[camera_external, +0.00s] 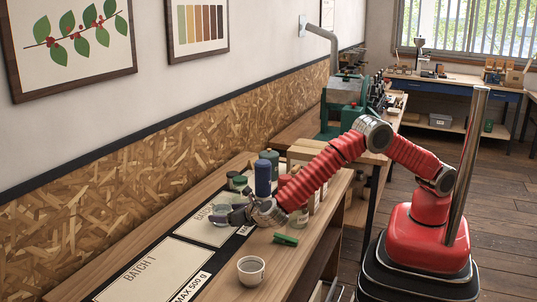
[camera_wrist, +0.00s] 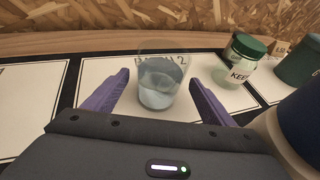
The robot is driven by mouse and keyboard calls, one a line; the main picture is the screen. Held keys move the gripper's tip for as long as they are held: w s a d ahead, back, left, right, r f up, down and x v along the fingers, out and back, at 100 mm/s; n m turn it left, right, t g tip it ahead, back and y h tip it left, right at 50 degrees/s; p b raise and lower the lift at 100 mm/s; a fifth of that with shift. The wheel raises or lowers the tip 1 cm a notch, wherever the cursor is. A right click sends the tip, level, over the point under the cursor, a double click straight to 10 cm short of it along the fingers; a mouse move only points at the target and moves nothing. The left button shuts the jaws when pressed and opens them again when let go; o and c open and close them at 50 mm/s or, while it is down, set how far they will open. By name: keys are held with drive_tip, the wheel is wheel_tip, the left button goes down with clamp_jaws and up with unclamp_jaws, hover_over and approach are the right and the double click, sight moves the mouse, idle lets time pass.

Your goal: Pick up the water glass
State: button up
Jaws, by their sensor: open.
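The water glass (camera_wrist: 161,85) is a clear tumbler with water in it. It stands upright on the white card marked for batch 2 (camera_wrist: 110,72) in the wrist view. My gripper (camera_wrist: 160,88) is open, with its two purple fingers on the left and right of the glass. Small gaps seem to show between the fingers and the glass. In the external view my gripper (camera_external: 226,214) is low over the bench at the batch 2 card, and the glass there is largely hidden and hard to make out.
A green-lidded jar (camera_wrist: 240,60) stands right of the glass, and a dark blue cylinder (camera_wrist: 303,118) is close at the right. In the external view a white cup (camera_external: 251,270) and a green clip (camera_external: 285,240) lie nearer. The batch 1 card (camera_external: 150,270) is bare.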

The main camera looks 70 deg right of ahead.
drive_tip(key=shift+x, duration=1.45)
drive_tip(key=shift+a, duration=0.1)
drive_tip(key=shift+c, duration=0.3)
drive_tip(key=c, duration=1.4)
drive_tip(key=shift+r, duration=0.1)
drive_tip(key=shift+r, duration=0.55)
wheel_tip(320, 180, up, 2)
drive_tip(key=shift+r, duration=0.1)
drive_tip(key=s+a, duration=0.2)
drive_tip(key=s, duration=0.3)
drive_tip(key=s+a, duration=0.2)
drive_tip(key=s, duration=0.4)
drive_tip(key=s+a, duration=0.2)
drive_tip(key=s, duration=0.4)
